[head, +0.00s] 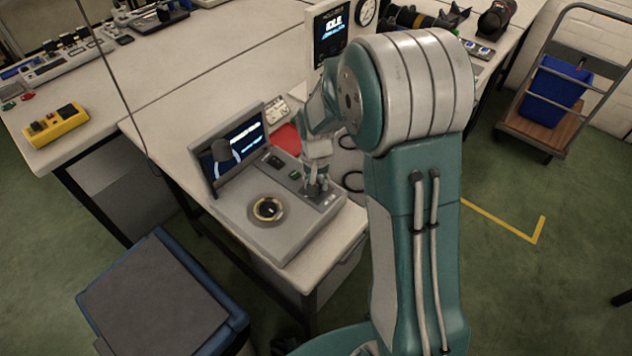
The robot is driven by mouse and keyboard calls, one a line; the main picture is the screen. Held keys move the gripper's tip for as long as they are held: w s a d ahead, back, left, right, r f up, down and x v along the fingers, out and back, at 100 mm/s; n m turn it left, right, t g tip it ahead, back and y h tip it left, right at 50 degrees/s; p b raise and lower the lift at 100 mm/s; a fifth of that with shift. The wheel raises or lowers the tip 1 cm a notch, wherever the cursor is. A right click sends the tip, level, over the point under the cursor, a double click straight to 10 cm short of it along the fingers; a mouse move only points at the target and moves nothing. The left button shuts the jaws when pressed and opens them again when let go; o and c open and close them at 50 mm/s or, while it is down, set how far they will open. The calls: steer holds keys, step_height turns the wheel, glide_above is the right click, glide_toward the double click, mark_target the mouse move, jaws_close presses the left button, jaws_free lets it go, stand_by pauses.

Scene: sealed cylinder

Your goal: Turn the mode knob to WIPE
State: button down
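A grey console (297,233) with a tilted screen (232,148) stands on the bench. A round black dial (267,209) with a pale yellowish ring sits on its top, left of my gripper. My gripper (316,188) points down over the right part of the console top, close to the surface. Its fingers are small and dark here, and I cannot tell whether they are open, shut or touching a knob. Whatever lies directly under the fingers is hidden, and no WIPE label is readable. A small green button (294,175) lies just left of the gripper.
An upright display (331,30) reads IDLE. A red item (286,138) lies behind the console, with black cable loops to its right. A yellow box (56,126) sits on the left bench. A blue-rimmed bin (154,300) stands in front; a trolley (545,110) stands at right.

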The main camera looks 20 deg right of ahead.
steer(key=shift+m, duration=0.4)
steer(key=shift+c, duration=1.7)
jaws_free()
steer(key=shift+a, duration=0.1)
step_height(320, 180, up, 12)
steer(key=shift+f, duration=0.1)
